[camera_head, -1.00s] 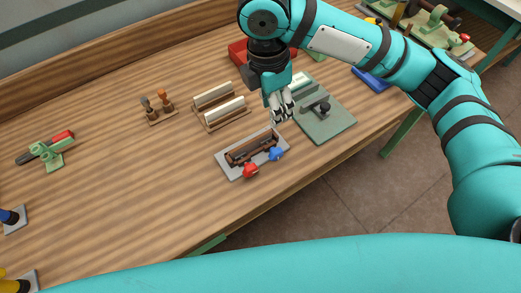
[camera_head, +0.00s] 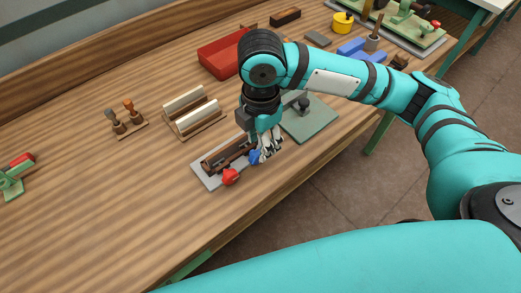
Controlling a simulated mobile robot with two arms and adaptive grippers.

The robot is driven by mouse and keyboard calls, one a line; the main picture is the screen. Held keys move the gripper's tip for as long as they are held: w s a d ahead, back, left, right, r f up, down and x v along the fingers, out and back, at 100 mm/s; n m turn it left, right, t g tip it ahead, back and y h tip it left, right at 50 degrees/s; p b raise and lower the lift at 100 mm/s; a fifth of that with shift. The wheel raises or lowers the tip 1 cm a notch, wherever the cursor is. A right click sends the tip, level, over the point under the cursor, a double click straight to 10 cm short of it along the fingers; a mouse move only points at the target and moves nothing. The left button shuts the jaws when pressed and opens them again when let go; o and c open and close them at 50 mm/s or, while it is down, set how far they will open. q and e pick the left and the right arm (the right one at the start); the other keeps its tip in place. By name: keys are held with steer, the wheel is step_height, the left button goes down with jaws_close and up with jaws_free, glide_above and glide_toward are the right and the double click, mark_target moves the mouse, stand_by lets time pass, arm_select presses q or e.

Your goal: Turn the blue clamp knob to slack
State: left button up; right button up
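The blue clamp knob (camera_head: 254,157) is on the front right side of a grey clamp plate (camera_head: 211,182), which carries a dark brown fixture (camera_head: 219,158). A red knob (camera_head: 231,176) sits to its left on the same plate. My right gripper (camera_head: 268,152) points down right at the blue knob, and its fingers partly hide it. I cannot tell whether the fingers touch or grip the knob. My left gripper is not in view.
A green plate with a black knob (camera_head: 303,103) lies just right of my gripper. A cream-edged rack (camera_head: 194,118) and stamps on a small stand (camera_head: 126,120) are behind left. A red tray (camera_head: 222,58) is at the back.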

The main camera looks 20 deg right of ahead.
mark_target(257, 157)
steer(key=shift+f, duration=2.05)
jaws_close()
